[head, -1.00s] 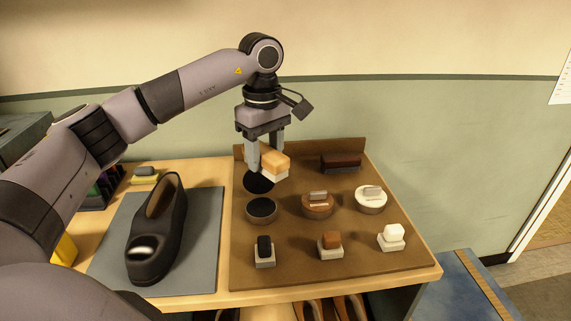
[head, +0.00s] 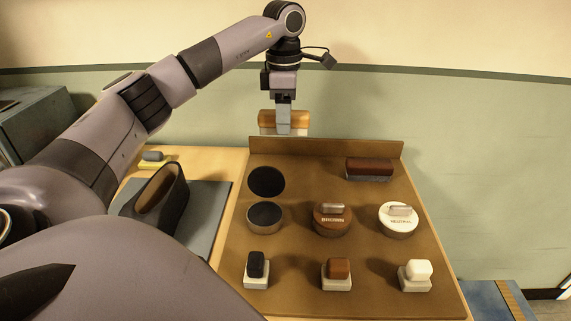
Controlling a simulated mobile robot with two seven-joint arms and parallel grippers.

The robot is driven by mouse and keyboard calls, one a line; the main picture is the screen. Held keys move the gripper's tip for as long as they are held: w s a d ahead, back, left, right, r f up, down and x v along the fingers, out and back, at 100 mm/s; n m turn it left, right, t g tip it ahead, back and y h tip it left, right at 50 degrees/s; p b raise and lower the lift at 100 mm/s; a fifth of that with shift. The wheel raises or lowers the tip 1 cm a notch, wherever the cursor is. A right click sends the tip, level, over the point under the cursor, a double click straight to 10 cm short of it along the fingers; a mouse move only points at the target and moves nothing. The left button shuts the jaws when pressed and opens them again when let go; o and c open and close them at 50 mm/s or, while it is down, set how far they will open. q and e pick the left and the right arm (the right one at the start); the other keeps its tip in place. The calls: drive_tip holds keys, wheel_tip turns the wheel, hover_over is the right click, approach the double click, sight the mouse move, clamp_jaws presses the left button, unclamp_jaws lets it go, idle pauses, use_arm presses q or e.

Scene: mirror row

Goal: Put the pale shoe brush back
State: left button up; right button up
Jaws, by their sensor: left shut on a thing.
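The pale shoe brush (head: 270,118), with a tan wooden back on top and whitish bristles below, is held in my left gripper (head: 284,128), which is shut on it. It is in the air, showing just above the back ledge of the brown board (head: 300,250), its long side running left to right. A finger covers part of its near side. A dark brown brush (head: 369,169) lies at the board's back right. At the back left is a flat black disc (head: 266,181), with bare board between it and the dark brush. My right gripper is not in view.
An open black tin (head: 265,218), a brown tin (head: 332,219) and a white tin (head: 398,219) form the middle row. Black (head: 257,265), brown (head: 338,270) and white (head: 418,270) daubers stand in front. A black shoe (head: 160,197) is on the grey mat to the left.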

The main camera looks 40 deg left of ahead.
sight(285, 175)
use_arm(q)
wheel_tip(285, 175, down, 12)
drive_tip(key=shift+r, duration=0.15)
idle(0.4)
drive_tip(key=o, duration=1)
wheel_tip(285, 175, up, 12)
drive_tip(key=shift+r, duration=0.1)
drive_tip(key=shift+d, duration=0.1)
